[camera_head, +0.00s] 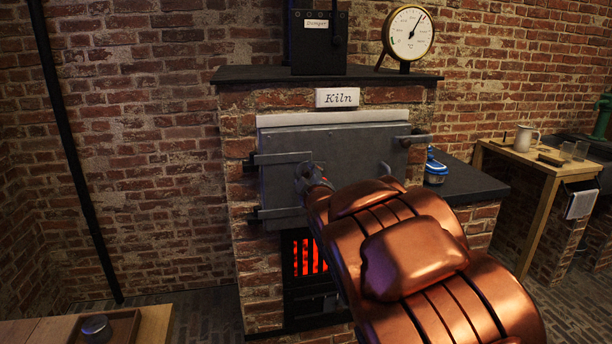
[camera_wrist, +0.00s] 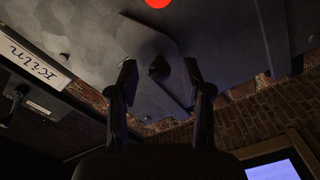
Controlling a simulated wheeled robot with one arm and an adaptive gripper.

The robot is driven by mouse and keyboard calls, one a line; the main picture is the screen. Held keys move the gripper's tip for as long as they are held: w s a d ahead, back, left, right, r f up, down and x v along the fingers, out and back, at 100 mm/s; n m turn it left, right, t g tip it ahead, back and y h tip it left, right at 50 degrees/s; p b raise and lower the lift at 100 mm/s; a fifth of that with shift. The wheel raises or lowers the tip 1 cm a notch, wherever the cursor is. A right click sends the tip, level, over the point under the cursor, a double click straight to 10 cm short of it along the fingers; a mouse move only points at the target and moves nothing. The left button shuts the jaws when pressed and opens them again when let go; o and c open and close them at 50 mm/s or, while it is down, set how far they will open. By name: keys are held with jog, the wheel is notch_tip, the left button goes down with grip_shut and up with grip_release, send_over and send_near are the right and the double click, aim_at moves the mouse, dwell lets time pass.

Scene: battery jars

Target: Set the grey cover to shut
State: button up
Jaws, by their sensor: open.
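The grey cover (camera_wrist: 144,38) is a flat elongated plate on the face of the grey kiln door (camera_head: 285,143). In the wrist view, a round glowing red hole (camera_wrist: 158,3) shows uncovered at the top edge, beside the cover. A dark knob-like part stands out from the cover. My gripper (camera_wrist: 160,76) is open, with one finger on each side of this part; I cannot tell whether either finger touches it. In the head view, my gripper (camera_head: 310,174) is in front of the door, and my arm hides the cover and the hole.
The brick kiln carries a "Kiln" label (camera_head: 337,97), a round gauge (camera_head: 408,33) and a dark box (camera_head: 318,42) above the door. A fire grate (camera_head: 306,256) glows below. A blue-lidded container (camera_head: 435,169) stands on the dark side counter (camera_head: 463,184).

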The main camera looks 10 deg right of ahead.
jog(key=shift+w, duration=0.55)
grip_shut()
dwell(0.4)
